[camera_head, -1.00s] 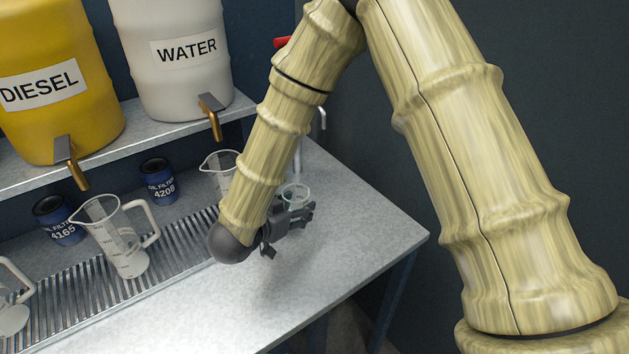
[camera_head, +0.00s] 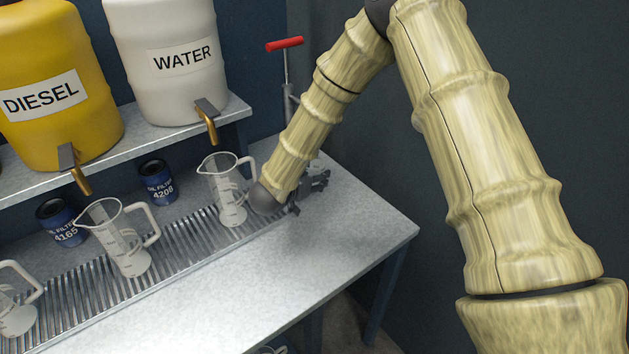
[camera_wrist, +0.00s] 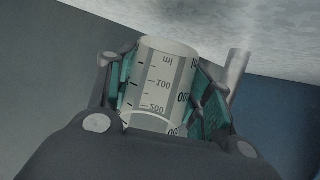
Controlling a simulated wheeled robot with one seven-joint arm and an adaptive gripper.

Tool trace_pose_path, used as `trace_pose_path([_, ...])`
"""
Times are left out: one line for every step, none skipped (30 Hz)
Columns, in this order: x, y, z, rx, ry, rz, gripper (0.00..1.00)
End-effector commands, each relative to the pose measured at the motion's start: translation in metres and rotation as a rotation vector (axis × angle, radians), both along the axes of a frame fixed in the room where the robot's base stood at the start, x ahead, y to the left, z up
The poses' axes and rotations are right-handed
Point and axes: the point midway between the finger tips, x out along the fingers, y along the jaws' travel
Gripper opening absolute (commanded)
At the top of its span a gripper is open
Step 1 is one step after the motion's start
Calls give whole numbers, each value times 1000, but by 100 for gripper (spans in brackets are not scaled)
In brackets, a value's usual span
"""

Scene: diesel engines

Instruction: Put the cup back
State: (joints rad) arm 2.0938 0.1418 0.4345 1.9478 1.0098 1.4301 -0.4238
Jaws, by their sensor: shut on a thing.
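The cup (camera_wrist: 165,75) is a small clear measuring cup with dark graduation marks. In the wrist view it sits between the two greenish pads of my gripper (camera_wrist: 165,92), which is shut on it. Its markings appear upside down in that view. In the head view my gripper (camera_head: 314,186) is over the right back part of the counter, right of the pitcher under the water barrel. There the cup is mostly hidden by my arm and gripper. I cannot tell whether the cup touches the counter.
Clear pitchers (camera_head: 228,192) (camera_head: 122,240) stand on the slotted drain grate (camera_head: 180,246). Blue oil filters (camera_head: 158,184) stand behind it. A hand pump with a red handle (camera_head: 285,44) rises behind my arm. The front of the counter (camera_head: 350,238) is clear.

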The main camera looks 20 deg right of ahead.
Motion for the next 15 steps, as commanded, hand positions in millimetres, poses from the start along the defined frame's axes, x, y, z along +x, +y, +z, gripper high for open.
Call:
trace_pose_path([2,-2,1,0,0,-1,24])
trace_pose_path([4,-5,1,0,0,-1,24])
trace_pose_path([7,-8,1,1,-1,-3,24])
trace_pose_path([11,-12,1,0,-2,-4,24])
trace_pose_path([10,-10,-4,0,1,-2,24])
trace_pose_path([9,-10,-9,0,2,-1,24])
trace_pose_path([9,-9,-13,-1,3,-1,24])
trace_pose_path([9,-9,-16,-1,2,0,24])
trace_pose_path([9,-9,-20,-1,2,0,24])
trace_pose_path([9,-9,-23,0,3,-1,24])
trace_pose_path([9,-9,-26,0,2,-1,24])
trace_pose_path([9,-9,-28,0,1,-1,24])
trace_pose_path([9,-9,-31,0,1,-1,24])
trace_pose_path([9,-9,-32,0,1,-1,24])
trace_pose_path([9,-9,-34,0,0,-1,24])
